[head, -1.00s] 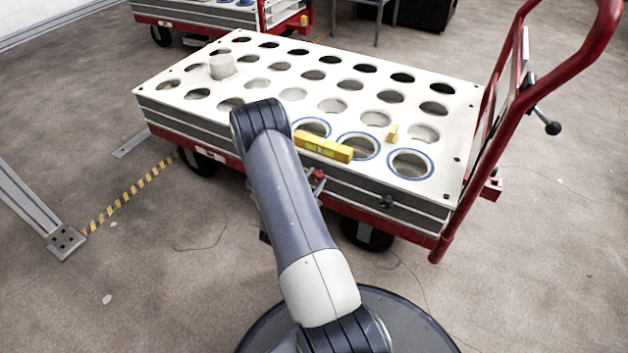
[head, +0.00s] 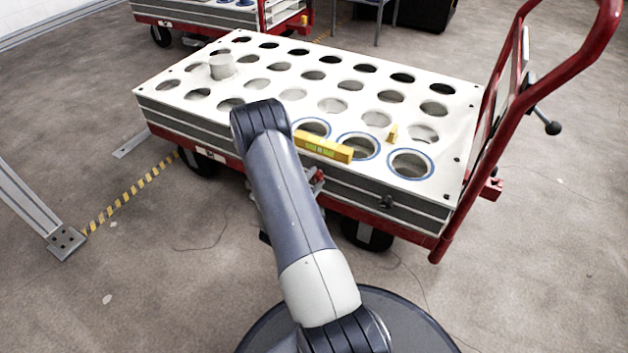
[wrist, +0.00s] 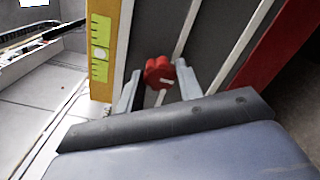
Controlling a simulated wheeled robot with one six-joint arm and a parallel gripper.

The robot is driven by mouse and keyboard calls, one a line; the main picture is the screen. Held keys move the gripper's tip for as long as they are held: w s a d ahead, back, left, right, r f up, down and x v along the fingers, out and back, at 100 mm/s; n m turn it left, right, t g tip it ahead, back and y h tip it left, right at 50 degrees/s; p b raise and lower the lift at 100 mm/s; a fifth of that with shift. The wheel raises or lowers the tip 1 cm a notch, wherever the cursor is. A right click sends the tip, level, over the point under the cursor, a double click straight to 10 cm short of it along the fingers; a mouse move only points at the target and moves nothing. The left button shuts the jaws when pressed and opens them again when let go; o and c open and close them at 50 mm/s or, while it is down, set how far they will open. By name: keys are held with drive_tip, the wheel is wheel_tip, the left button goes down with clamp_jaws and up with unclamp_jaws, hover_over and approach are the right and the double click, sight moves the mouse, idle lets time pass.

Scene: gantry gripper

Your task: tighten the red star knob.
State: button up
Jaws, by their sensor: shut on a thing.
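The red star knob (wrist: 159,73) sits on the grey side rail of the cart, and a small part of it shows in the head view (head: 318,175) beside my arm. My gripper (wrist: 160,84) has one finger on each side of the knob and is shut on it. In the head view my arm hides the gripper and most of the knob.
A yellow spirit level (head: 323,146) lies on the white perforated top (head: 290,78) near its front edge, close above the knob. A small yellow block (head: 392,132) and a grey cylinder (head: 222,67) stand on the top. The red cart handle (head: 545,95) rises at right.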

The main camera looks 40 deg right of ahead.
drive_tip(key=o, duration=1)
drive_tip(key=p+v, duration=0.3)
drive_tip(key=v, duration=0.7)
drive_tip(key=shift+s+a+f, duration=0.1)
drive_tip(key=shift+s+a, duration=0.1)
drive_tip(key=shift+a, duration=0.15)
drive_tip(key=shift+d, duration=0.1)
drive_tip(key=b+x, duration=0.3)
drive_tip(key=x, duration=0.7)
drive_tip(key=shift+w+d, duration=0.2)
drive_tip(key=shift+d, duration=0.1)
drive_tip(key=shift+a, duration=0.1)
